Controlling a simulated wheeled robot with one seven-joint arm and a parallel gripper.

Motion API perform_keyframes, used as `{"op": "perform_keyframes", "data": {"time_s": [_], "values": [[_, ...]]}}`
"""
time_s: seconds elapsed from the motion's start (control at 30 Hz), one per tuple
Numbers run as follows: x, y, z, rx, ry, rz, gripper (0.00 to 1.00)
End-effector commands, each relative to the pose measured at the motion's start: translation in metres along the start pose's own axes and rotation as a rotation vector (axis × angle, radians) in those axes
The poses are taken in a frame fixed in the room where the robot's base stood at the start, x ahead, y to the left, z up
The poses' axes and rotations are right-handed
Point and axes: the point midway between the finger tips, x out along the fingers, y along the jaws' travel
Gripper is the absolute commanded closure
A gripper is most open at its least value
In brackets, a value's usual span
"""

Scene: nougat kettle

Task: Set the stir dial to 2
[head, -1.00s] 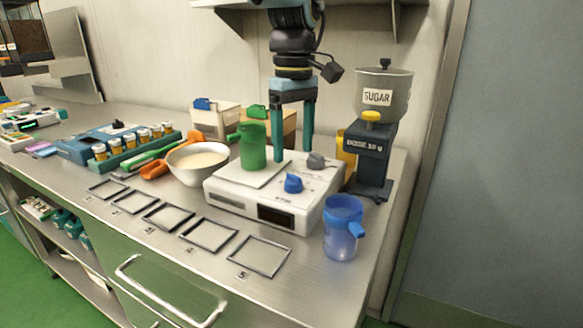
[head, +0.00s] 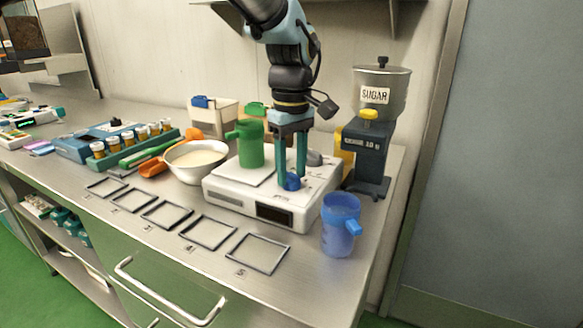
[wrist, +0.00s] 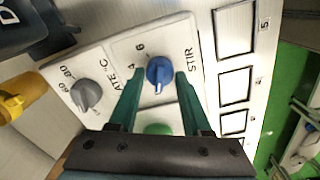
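The blue stir dial (head: 292,182) is on the top of the white hotplate stirrer (head: 225,192). In the wrist view the blue dial (wrist: 159,72) sits beside the word STIR, with a 6 and a 4 showing at its left. A pale mark on it points down the picture; its exact setting is unclear. My gripper (head: 292,177) is low over the dial, one finger on each side. In the wrist view my gripper (wrist: 159,75) is open, with a gap between each finger and the dial. The fingers partly hide the scale.
A grey plate-temperature dial (head: 314,158) is close by. A green beaker (head: 250,145) stands on the stirrer's plate. A blue jug (head: 341,225) stands in front at right, and the sugar dispenser (head: 368,150) behind at right. A white bowl (head: 195,172) stands at left.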

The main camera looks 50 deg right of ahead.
Motion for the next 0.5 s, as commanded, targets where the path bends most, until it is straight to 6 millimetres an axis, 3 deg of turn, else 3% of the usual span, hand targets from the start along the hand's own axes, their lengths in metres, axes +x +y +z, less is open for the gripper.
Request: {"op": "perform_keyframes", "data": {"time_s": [0.07,0.4,0.5], "values": [[-0.0001,0.0000,0.0000,0.000,0.000,0.000,0.62],[-0.0003,0.0001,0.0000,0.000,0.000,0.000,1.00],[-0.0003,0.0001,0.0000,0.000,0.000,0.000,1.00]]}}
